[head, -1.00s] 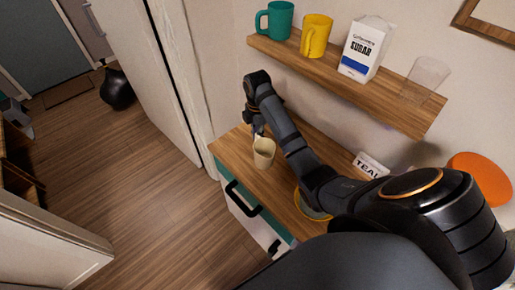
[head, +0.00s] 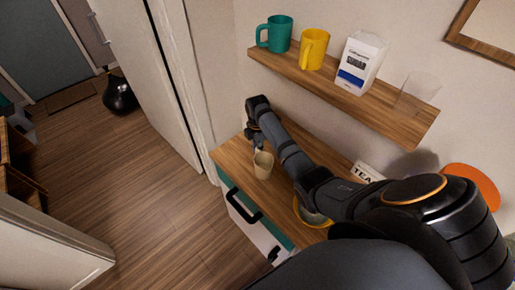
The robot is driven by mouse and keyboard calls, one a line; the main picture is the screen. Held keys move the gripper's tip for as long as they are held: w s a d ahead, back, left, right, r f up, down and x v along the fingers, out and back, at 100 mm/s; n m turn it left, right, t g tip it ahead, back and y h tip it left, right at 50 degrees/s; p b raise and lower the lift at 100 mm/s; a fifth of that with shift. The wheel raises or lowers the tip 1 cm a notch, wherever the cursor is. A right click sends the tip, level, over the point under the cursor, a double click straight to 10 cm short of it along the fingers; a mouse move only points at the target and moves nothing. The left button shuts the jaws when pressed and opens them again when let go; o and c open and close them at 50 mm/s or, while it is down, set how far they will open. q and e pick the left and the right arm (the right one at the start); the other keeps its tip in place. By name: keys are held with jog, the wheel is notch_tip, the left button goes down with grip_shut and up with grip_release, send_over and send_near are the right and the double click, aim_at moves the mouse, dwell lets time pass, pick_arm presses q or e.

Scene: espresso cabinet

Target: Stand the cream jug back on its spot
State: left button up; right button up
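The cream jug (head: 263,166), a small cream-coloured cup shape, shows at the left part of the wooden cabinet top (head: 234,158) in the head view. It looks upright, with its open mouth facing up. My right gripper (head: 256,143) is just behind and above it, at the jug's far left rim. The fingertips are small and dark, so I cannot tell whether they touch or grip the jug. Whether the jug's base rests on the wood is also unclear. A round yellow-rimmed item (head: 305,214) lies partly hidden under my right arm. My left gripper is out of view.
A wall shelf (head: 345,95) above holds a teal mug (head: 276,35), a yellow mug (head: 315,50), a sugar carton (head: 361,62) and a clear glass (head: 415,92). A tea label (head: 367,173) and an orange round object (head: 471,187) are behind my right arm.

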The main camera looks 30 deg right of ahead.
jog(key=o, duration=0.4)
notch_tip(320, 180, up, 9)
jog(key=shift+w+r+b, duration=0.1)
jog(key=shift+r+b, duration=0.1)
jog(key=shift+b, duration=1)
notch_tip(320, 180, up, 2)
jog(key=shift+r+p, duration=0.1)
jog(key=shift+p, duration=0.7)
jog(key=shift+r, duration=0.4)
jog(key=shift+f, duration=0.1)
